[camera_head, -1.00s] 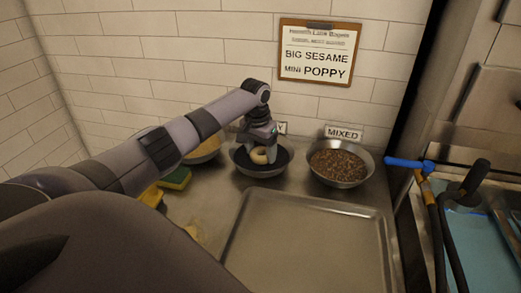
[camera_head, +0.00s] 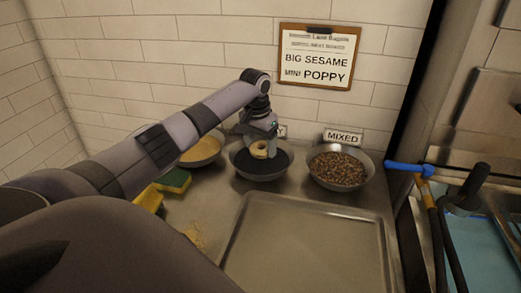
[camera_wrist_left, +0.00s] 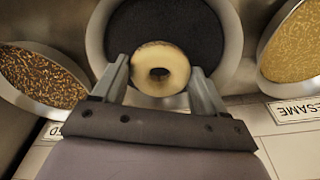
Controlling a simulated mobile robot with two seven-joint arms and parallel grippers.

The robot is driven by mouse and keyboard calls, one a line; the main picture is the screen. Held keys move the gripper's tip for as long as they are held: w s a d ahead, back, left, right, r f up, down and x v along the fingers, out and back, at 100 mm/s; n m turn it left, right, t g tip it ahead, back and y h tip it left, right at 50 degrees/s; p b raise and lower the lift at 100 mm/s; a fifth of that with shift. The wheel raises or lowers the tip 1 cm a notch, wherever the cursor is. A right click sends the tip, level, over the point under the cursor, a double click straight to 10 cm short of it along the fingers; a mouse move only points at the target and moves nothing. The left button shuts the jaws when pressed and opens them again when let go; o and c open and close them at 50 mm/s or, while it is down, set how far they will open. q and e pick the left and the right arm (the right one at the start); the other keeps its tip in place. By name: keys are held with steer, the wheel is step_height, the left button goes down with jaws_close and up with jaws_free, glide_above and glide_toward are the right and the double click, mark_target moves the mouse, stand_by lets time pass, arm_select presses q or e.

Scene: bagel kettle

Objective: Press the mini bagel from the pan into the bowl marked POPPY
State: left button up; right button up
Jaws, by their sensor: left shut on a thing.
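My left gripper (camera_head: 262,145) is shut on the mini bagel (camera_head: 258,151), a small pale ring with a light golden face. It holds the bagel above the middle bowl (camera_head: 240,170), a metal bowl of black seeds. In the left wrist view the bagel (camera_wrist_left: 160,51) sits between the two fingers, over the dark seeds (camera_wrist_left: 200,30). I cannot tell whether seeds stick to its underside. The label behind this bowl is mostly hidden by my gripper; only a final Y shows. The pan (camera_head: 308,240) is a bare metal tray in front. My right gripper is out of view.
A MIXED bowl (camera_head: 340,168) stands to the right and a SESAME bowl (camera_head: 202,150) to the left. A green and yellow sponge (camera_head: 174,180) and crumbs (camera_head: 194,234) lie at the left. A sign (camera_head: 319,57) reads BIG SESAME, MINI POPPY.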

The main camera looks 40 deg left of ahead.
arm_select(q)
step_height(320, 180, up, 7)
steer(key=shift+f, duration=0.2)
stand_by(0.5)
steer(key=shift+d, duration=0.15)
stand_by(0.3)
